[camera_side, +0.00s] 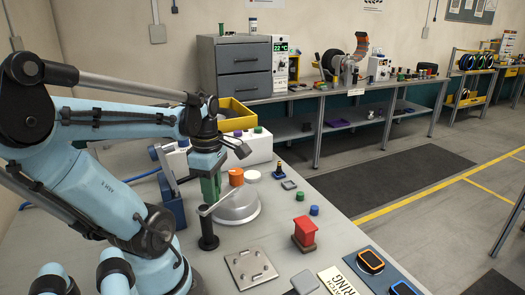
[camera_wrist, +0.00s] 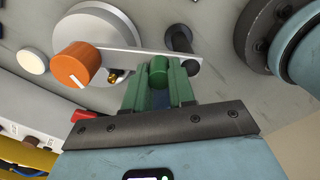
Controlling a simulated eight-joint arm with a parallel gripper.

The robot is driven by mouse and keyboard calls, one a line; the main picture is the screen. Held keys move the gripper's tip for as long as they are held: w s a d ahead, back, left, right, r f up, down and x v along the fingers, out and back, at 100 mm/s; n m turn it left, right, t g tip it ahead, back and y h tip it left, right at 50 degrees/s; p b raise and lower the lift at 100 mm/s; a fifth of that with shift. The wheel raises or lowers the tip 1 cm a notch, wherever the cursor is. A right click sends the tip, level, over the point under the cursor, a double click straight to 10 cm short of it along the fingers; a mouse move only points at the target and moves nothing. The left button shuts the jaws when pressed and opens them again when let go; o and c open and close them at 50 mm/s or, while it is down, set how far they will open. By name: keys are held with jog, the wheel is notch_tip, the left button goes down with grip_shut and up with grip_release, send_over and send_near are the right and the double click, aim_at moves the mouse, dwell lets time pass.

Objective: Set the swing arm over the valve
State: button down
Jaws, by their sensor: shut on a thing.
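The swing arm is a flat pale bar (camera_side: 216,203) hinged on a black post (camera_side: 208,232). In the wrist view the bar (camera_wrist: 128,53) runs across a round grey disc (camera_wrist: 98,28) to an orange knob (camera_wrist: 77,64) with a white mark. A small brass valve (camera_wrist: 112,77) shows at the disc's near edge, beside the bar and just right of the knob, not under it. My gripper (camera_wrist: 158,82) is shut on a green peg (camera_wrist: 158,66) by the bar near the post. In the side view my gripper (camera_side: 210,188) points down, and its fingertips partly hide the bar.
A white round piece (camera_side: 253,176) lies behind the disc. A blue bracket (camera_side: 171,203) stands left of my gripper. A white box (camera_side: 257,147) and yellow bin (camera_side: 236,115) are behind. A red block (camera_side: 304,233) and metal plate (camera_side: 251,268) lie on the bench's front part.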

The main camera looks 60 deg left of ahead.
jog(key=n, duration=0.2)
jog(key=s+n, duration=0.1)
jog(key=a+n, duration=0.1)
jog(key=n, duration=0.1)
jog(key=shift+s+n, duration=0.15)
jog(key=shift+n, duration=0.15)
dwell(0.4)
jog(key=c, duration=0.9)
grip_release()
jog(key=shift+c, duration=0.2)
jog(key=shift+r, duration=0.15)
notch_tip(320, 180, up, 12)
